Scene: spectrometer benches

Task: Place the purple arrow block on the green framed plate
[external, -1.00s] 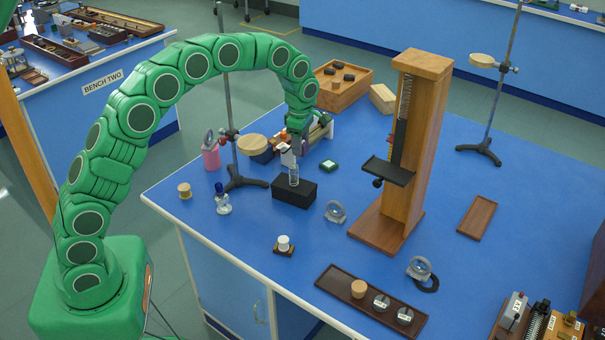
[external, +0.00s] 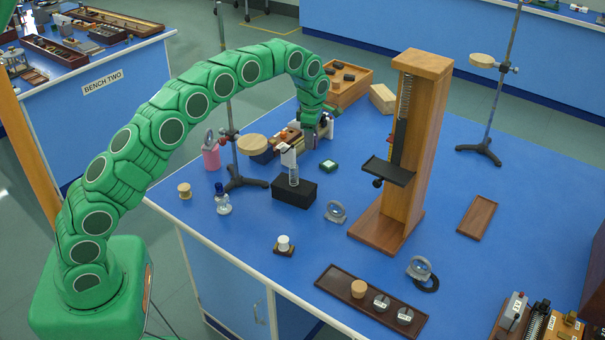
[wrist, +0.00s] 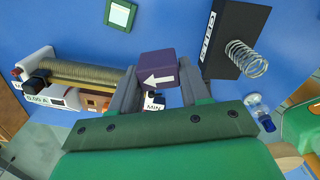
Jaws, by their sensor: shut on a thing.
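The purple arrow block (wrist: 158,64) has a white arrow on its face. My gripper (wrist: 158,73) is shut on it, one grey finger on each side. In the external view my gripper (external: 312,138) points down among the apparatus at the back of the bench, and the block is hard to make out there. The green framed plate (external: 329,166), small with a pale centre, lies on the blue bench just in front and to the right of my gripper. In the wrist view the plate (wrist: 120,14) lies beyond the block, up and left, apart from it.
A wire-wound rheostat (wrist: 80,75) lies beside my gripper. A black box (external: 294,192) with an upright coil stands in front of the plate. A tall wooden stand (external: 420,140) rises to the right, its dark shelf (external: 388,171) jutting left. A retort stand (external: 229,130) is left.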

